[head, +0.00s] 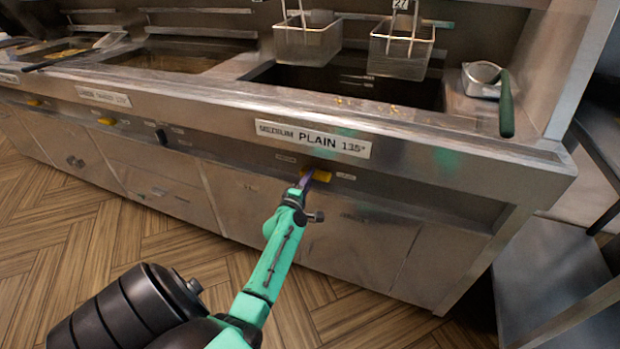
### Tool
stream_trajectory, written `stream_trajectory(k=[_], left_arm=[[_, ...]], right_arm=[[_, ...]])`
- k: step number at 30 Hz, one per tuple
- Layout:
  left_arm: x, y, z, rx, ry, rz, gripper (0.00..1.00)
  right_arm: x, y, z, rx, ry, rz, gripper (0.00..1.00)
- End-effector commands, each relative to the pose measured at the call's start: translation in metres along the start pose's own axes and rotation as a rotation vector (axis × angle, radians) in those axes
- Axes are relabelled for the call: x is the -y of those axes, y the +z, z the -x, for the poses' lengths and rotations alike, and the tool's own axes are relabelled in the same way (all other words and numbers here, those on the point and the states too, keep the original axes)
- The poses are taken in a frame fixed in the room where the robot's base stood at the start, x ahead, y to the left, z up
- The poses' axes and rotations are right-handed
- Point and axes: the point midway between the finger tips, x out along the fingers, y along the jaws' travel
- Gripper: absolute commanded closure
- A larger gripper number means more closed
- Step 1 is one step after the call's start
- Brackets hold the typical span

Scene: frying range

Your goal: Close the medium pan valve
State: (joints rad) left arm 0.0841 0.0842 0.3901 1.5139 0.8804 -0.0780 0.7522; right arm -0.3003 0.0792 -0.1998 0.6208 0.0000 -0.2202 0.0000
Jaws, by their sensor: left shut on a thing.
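The medium pan valve is a yellow handle (323,176) on the front panel of the frying range, just below the label reading "MEDIUM PLAIN 135°" (313,139). The handle lies roughly level, pointing sideways along the panel. My left gripper (306,180) reaches up from below and is shut on the handle's left part. The fingertips cover that part, so the exact grip is hard to see. My right gripper is not in view.
Two wire baskets (307,45) (401,52) hang over the right fryer well. Other yellow handles (107,121) (34,102) and a black knob (161,135) sit further left. The wooden floor in front is clear.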

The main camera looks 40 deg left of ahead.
Motion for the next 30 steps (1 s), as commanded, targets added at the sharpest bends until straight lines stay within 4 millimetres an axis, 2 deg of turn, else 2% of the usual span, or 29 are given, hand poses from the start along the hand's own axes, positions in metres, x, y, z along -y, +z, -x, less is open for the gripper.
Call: stream_trajectory(k=[4, 5, 6, 7, 16, 20, 23, 30], left_arm=[[0.002, 0.0, 0.001, 0.001, -0.004, 0.004, 1.0], [0.002, 0.0, 0.001, 0.001, -0.004, 0.004, 0.61], [0.002, 0.0, 0.001, 0.001, -0.004, 0.004, 0.46], [0.002, 0.0, 0.001, 0.001, -0.004, 0.003, 0.43], [0.001, 0.0, 0.001, 0.0, -0.002, 0.001, 0.43], [0.001, 0.0, 0.013, 0.001, -0.003, 0.001, 0.43], [0.0, 0.0, 0.034, 0.0, -0.004, 0.001, 0.43], [0.003, 0.0, 0.105, 0.001, -0.007, -0.001, 0.43]], right_arm=[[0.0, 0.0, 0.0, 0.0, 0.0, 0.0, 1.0], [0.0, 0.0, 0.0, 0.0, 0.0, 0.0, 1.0], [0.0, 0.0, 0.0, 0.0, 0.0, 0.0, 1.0], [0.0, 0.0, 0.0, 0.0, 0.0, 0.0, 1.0], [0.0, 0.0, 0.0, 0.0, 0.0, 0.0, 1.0], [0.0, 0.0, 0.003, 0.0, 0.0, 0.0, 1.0], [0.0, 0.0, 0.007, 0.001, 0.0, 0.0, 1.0], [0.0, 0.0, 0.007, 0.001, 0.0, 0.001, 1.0]])
